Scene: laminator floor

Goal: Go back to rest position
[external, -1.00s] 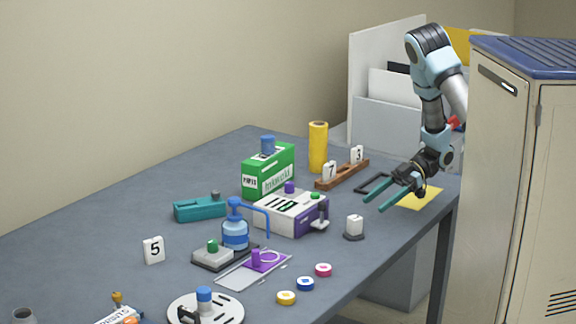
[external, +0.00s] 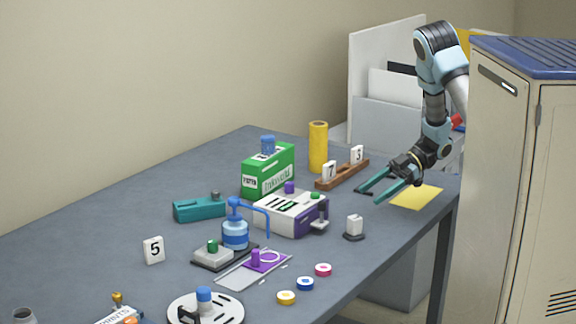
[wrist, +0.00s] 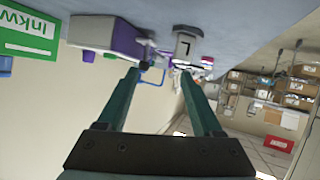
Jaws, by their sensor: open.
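My gripper (external: 370,194) has two teal fingers, spread apart with nothing between them. It hangs over the right end of the grey table (external: 120,215), its fingers pointing left and slightly down. A yellow sheet (external: 418,196) lies on the table just right of and below the fingers. In the wrist view my gripper (wrist: 158,75) shows both fingers apart, and the picture is tilted almost upside down. A white block on a dark base (external: 354,226) stands in front of the fingers; it also shows in the wrist view (wrist: 186,46).
A wooden rail (external: 342,175) with number tags 7 and 3 is close behind the fingers. A white and purple machine (external: 291,213), a green box (external: 268,171) and a yellow cylinder (external: 318,148) stand farther left. A beige locker (external: 500,180) stands close on the right.

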